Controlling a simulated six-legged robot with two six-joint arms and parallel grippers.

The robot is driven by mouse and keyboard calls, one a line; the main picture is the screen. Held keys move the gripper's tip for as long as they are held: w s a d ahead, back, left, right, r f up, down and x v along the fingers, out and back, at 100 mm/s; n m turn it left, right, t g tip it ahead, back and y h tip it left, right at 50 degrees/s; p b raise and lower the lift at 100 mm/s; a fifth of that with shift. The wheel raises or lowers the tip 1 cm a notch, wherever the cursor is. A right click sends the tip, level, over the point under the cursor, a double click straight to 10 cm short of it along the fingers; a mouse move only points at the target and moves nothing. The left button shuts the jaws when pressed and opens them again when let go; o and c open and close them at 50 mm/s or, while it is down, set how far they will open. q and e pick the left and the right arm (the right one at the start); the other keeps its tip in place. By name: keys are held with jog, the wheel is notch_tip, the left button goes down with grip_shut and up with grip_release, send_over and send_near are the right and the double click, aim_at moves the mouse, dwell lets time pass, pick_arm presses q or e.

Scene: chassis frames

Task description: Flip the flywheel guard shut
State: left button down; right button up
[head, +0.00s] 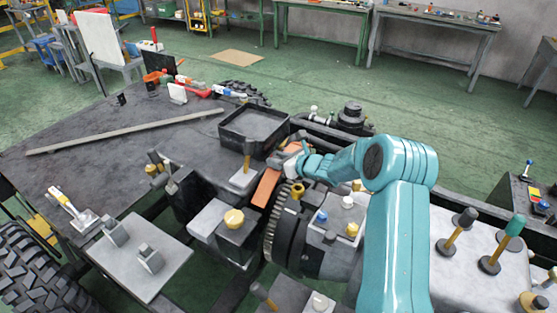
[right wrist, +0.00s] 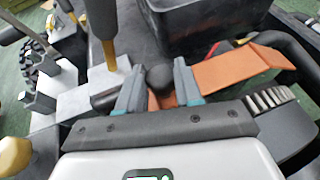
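The flywheel guard is an orange plate (head: 267,188) beside the toothed flywheel (head: 270,238), near the middle of the head view. In the right wrist view the orange guard (right wrist: 238,70) runs to the right from behind my fingers, with the flywheel teeth (right wrist: 268,98) at its right. My right gripper (head: 291,160) is at the guard's far end. In the wrist view the right gripper's fingers (right wrist: 160,85) stand on both sides of a dark round knob (right wrist: 160,77) and seem to close on it. My left gripper is out of view.
A black open tray (head: 254,128) stands just behind the guard. A yellow-handled post (head: 247,160) rises left of it, close to my fingers in the wrist view. A long bar (head: 125,132) lies on the dark plate at left.

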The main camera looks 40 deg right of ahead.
jog(key=shift+s, duration=0.1)
grip_shut()
jog(key=s+b, duration=0.1)
jog(key=b, duration=0.1)
jog(key=s+d+b, duration=0.1)
jog(key=s, duration=0.1)
jog(key=s+b, duration=0.2)
jog(key=shift+d+f+b, duration=0.1)
jog(key=shift+d+b, duration=0.15)
jog(key=shift+b, duration=0.05)
jog(key=shift+s, duration=0.1)
jog(key=shift+d, duration=0.1)
